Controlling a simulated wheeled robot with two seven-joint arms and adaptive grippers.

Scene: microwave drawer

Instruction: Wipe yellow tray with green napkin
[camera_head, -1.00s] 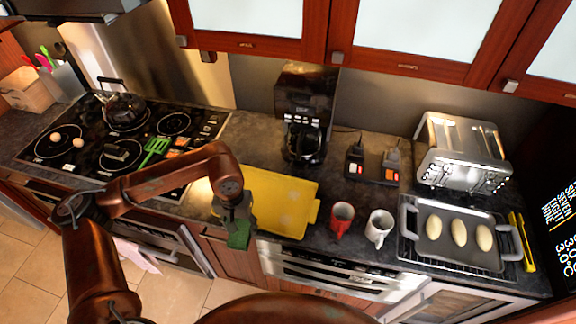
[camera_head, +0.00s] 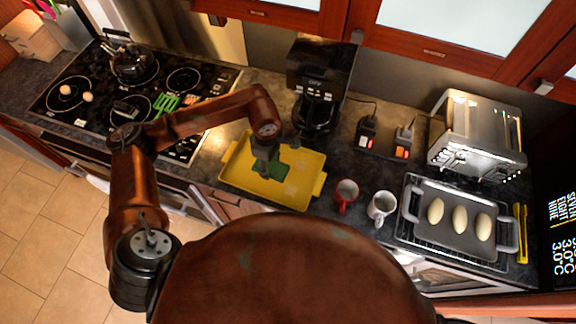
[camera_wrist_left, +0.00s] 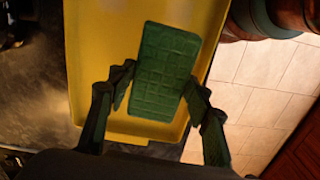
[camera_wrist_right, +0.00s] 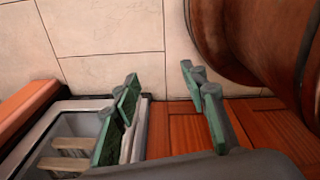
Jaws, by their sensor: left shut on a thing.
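The yellow tray (camera_head: 297,198) lies on the dark counter, between the stove and the mugs. The green napkin (camera_head: 269,170) is over the tray's middle in the head view. My left gripper (camera_head: 265,158) reaches down over the tray and is shut on the napkin. In the left wrist view the green napkin (camera_wrist_left: 165,68) sits between the fingers of my left gripper (camera_wrist_left: 160,95), with the yellow tray (camera_wrist_left: 95,45) behind it. I cannot tell whether the napkin touches the tray. My right gripper (camera_wrist_right: 160,85) shows in its wrist view, open and empty, above the floor and cabinet fronts.
A red mug (camera_head: 345,195) and a white mug (camera_head: 381,207) stand just right of the tray. The coffee maker (camera_head: 316,95) stands behind it. The stove (camera_head: 130,95) is at the left. A rack with a grey pan (camera_head: 458,228) of rolls is at the right.

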